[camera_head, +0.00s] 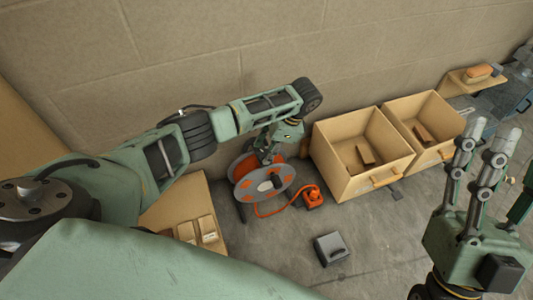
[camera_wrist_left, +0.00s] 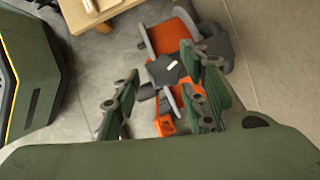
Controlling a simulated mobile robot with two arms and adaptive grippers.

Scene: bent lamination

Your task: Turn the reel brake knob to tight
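The cable reel (camera_head: 248,190) has grey side discs with orange patches and stands on the floor near the wall. In the left wrist view the reel's orange drum (camera_wrist_left: 168,38) shows, with a dark knob (camera_wrist_left: 168,74) bearing a short white mark in front of it. My left gripper (camera_head: 266,152) is just above the reel in the head view. The mark's tight position is not readable. My right gripper (camera_head: 490,165) is open and empty at the right, far from the reel.
An orange cable runs from the reel to an orange box (camera_head: 313,197). Two wooden bins (camera_head: 345,185) with blocks inside stand right of the reel. A grey box (camera_head: 331,249) lies on the floor in front. A wooden surface with small blocks (camera_head: 208,229) is at the left.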

